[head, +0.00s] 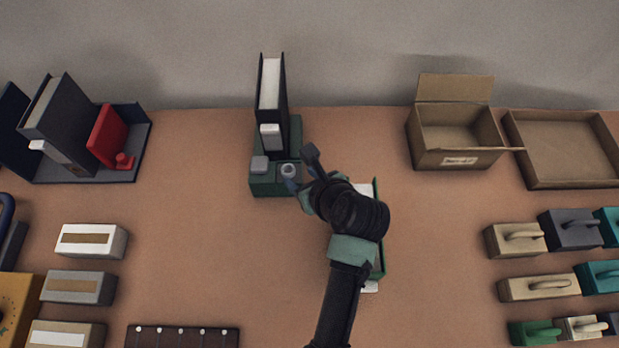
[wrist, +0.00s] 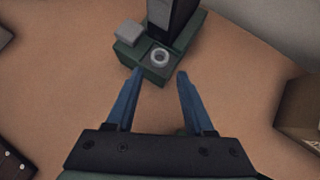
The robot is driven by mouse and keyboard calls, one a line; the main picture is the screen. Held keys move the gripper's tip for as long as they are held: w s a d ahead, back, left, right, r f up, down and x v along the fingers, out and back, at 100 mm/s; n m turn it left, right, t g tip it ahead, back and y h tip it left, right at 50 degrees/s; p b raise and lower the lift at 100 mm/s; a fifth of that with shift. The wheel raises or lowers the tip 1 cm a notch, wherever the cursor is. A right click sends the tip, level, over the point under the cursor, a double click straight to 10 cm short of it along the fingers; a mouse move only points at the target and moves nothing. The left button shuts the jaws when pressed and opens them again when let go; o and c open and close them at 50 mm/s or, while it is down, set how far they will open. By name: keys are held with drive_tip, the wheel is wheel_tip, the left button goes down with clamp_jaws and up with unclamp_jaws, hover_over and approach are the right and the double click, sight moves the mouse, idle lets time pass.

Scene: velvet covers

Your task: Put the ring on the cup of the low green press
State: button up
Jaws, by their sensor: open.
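The low green press (head: 264,186) stands at the back middle of the table, with a grey square block (head: 260,165) on its front left. A pale round ring (head: 288,170) sits level on its front right, where the cup would be. It also shows in the wrist view (wrist: 160,56), with a dark centre. I cannot make out the cup's rim separately beneath it. My gripper (head: 301,168) is open, its blue fingers apart and empty. In the wrist view the fingertips (wrist: 160,74) are just short of the ring, one to each side, not touching it.
A tall dark binder (head: 284,85) stands at the press's back. A green-edged item (head: 378,262) is partly hidden under my arm. An open carton (head: 456,150) and a shallow tray (head: 565,180) stand right; dark bookends (head: 130,150) stand left.

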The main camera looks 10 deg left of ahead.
drive_tip(key=w+d+r+n+t+h, duration=0.15)
drive_tip(key=r+n+t, duration=0.3)
drive_tip(key=r, duration=0.75)
drive_tip(key=w+d+r+n+t+h, duration=0.1)
drive_tip(key=w+d+r+n+t, duration=0.2)
drive_tip(key=r+n, duration=0.55)
drive_tip(key=w+d+r+n+t+h, duration=0.1)
drive_tip(key=w+d+r+n+t, duration=0.15)
drive_tip(key=r, duration=1.25)
drive_tip(key=s+r+n+t+h, duration=0.1)
drive_tip(key=s+r+n+t, duration=0.4)
drive_tip(key=r, duration=0.8)
drive_tip(key=s+r+n+t+h, duration=0.1)
drive_tip(key=s+r+n+t, duration=0.4)
drive_tip(key=r, duration=0.8)
drive_tip(key=s+n, duration=0.2)
drive_tip(key=s, duration=0.1)
drive_tip(key=shift+s+d+r+t, duration=0.2)
drive_tip(key=shift+s+d+t, duration=0.1)
drive_tip(key=shift+s, duration=0.05)
